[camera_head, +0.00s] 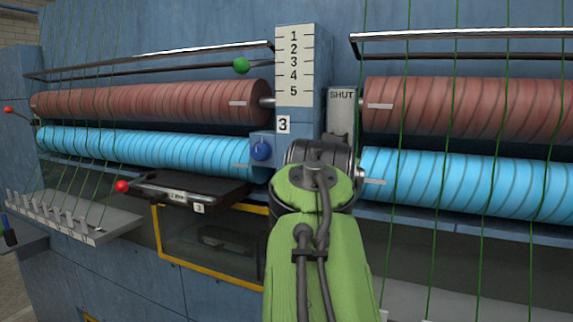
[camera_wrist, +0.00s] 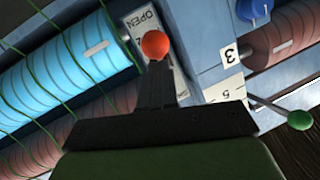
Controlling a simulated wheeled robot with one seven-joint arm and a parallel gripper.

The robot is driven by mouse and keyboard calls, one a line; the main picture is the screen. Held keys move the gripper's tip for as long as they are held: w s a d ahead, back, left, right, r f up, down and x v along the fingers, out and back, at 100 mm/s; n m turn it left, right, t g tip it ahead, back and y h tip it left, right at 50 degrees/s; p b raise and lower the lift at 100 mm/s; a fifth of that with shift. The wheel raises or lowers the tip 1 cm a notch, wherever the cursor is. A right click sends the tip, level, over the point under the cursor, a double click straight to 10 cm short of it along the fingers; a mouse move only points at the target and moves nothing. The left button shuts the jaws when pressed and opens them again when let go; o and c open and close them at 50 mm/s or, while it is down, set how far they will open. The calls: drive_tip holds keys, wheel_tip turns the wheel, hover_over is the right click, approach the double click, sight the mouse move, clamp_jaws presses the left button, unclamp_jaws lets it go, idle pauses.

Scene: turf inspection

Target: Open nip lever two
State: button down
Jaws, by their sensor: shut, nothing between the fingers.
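My gripper (camera_wrist: 155,78) is a black T-shaped shape in the wrist view, its narrow fingers together. A red ball knob (camera_wrist: 155,45) shows right at the fingertips. I cannot tell whether they touch, and the knob's lever arm is hidden. Behind the knob is a pale plate (camera_wrist: 150,22) marked OPEN, partly covered by the fingers. In the head view the plate (camera_head: 341,97) reads SHUT at its top, beside the right-hand rolls. My green arm hides its lower part, the lever and my fingers.
Red rolls (camera_head: 470,105) and blue rolls (camera_head: 470,183) flank the plate, with green yarns running past. A scale plate (camera_head: 294,65) stands left, above a blue knob (camera_head: 261,151). A green ball (camera_head: 241,66) and a black tray (camera_head: 185,190) with a red ball (camera_head: 122,186) project at left.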

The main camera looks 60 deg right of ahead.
drive_tip(key=f+b, duration=0.1)
drive_tip(key=b, duration=0.1)
drive_tip(key=f+h+b, duration=0.1)
drive_tip(key=b, duration=0.1)
drive_tip(key=f+h+b, duration=0.1)
drive_tip(key=b, duration=0.1)
drive_tip(key=shift+d+f+t, duration=0.15)
drive_tip(key=shift+d+t, duration=0.15)
drive_tip(key=shift+r, duration=0.2)
